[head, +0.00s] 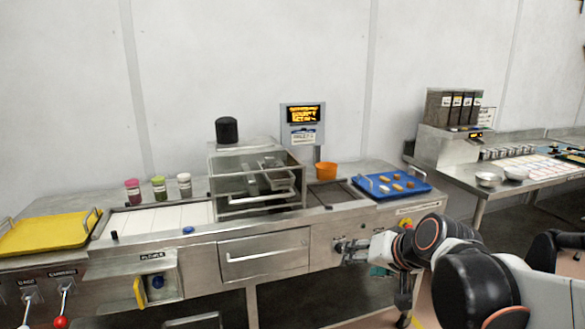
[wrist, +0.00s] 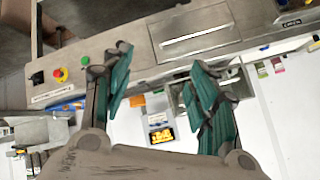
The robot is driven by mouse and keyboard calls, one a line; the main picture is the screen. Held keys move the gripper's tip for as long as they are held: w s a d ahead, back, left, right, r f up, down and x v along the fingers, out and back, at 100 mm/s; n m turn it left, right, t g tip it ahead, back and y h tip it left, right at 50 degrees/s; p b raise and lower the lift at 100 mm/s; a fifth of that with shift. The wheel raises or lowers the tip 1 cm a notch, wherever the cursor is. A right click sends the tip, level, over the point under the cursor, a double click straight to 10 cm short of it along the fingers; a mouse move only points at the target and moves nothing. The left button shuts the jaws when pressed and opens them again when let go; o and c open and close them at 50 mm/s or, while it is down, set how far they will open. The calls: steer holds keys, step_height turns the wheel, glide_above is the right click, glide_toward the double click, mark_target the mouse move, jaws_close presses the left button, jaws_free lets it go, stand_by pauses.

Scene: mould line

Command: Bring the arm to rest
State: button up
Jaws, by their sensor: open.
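My arm reaches in from the lower right of the head view, in front of the steel counter. My gripper (head: 350,250) is at the counter's front face, below the blue tray. In the wrist view my gripper (wrist: 158,85) shows two teal-padded fingers spread wide apart with nothing between them. The wrist view is turned, with the counter front at the top. Whether the fingers touch the counter cannot be told.
The counter holds a yellow tray (head: 45,234), several small cups, a glass-fronted machine (head: 255,180), an orange bowl (head: 327,170) and a blue tray (head: 365,187) with small pieces. A second bench (head: 530,178) stands at right. Dark floor shows below.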

steer(key=s+d+f+n+g+h, duration=0.1)
steer(key=s+d, duration=0.1)
steer(key=s, duration=0.7)
steer(key=s+d+f+n+h, duration=0.1)
steer(key=s+d+f+h, duration=0.1)
steer(key=s, duration=0.8)
steer(key=shift+s+d+f+g, duration=0.2)
steer(key=shift+s+g, duration=0.1)
steer(key=shift+g, duration=0.1)
steer(key=shift+c, duration=0.6)
